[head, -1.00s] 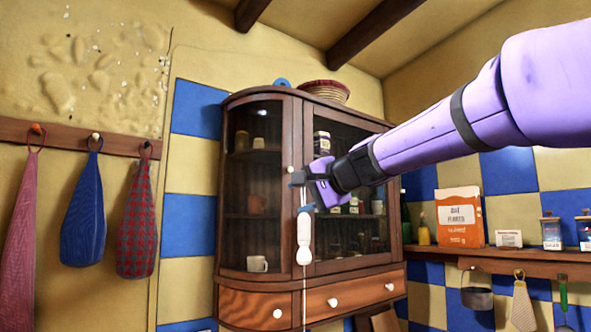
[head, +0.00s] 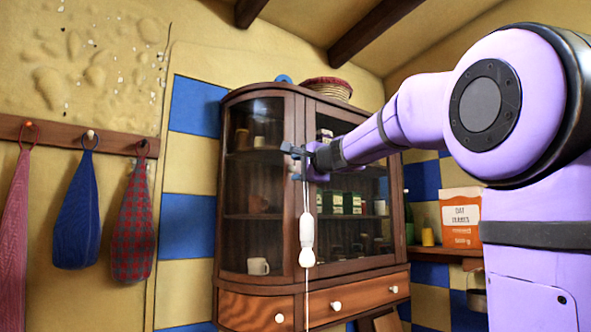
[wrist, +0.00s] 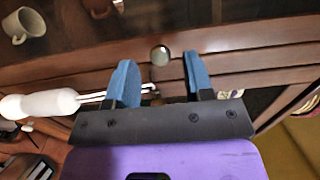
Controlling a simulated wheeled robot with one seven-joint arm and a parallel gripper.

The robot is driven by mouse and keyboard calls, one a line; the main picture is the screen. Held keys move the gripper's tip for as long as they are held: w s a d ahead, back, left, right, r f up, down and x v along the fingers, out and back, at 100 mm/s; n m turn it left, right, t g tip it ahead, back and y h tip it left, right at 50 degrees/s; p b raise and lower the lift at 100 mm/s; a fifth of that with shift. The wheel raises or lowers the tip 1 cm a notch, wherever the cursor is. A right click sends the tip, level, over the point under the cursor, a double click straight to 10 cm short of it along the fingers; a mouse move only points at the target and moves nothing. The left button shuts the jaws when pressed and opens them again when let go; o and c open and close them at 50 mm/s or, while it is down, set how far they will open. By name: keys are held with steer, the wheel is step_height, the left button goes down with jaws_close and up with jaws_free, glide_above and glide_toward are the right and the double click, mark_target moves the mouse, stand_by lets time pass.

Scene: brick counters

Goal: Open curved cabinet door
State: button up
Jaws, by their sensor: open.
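The curved cabinet door (head: 240,195) is the rounded glass door at the left of the dark wooden wall cabinet. It looks shut, and a white mug shows behind its glass. My gripper (head: 294,164) is in front of the upright frame between the curved door and the flat glass door (head: 350,240). In the wrist view, a round knob (wrist: 160,55) on the wood is just ahead of the open blue fingers of my gripper (wrist: 161,80), lined up with the gap between them. Contact cannot be told. In the head view my gripper mostly hides the knob.
A white pull cord handle (head: 307,240) hangs in front of the cabinet just below my gripper and close to the left finger in the wrist view (wrist: 40,105). Drawers with white knobs (head: 336,305) are below. Cloths (head: 77,220) hang on the left wall.

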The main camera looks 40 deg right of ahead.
steer(key=shift+w, duration=0.85)
jaws_close()
steer(key=shift+a, duration=0.2)
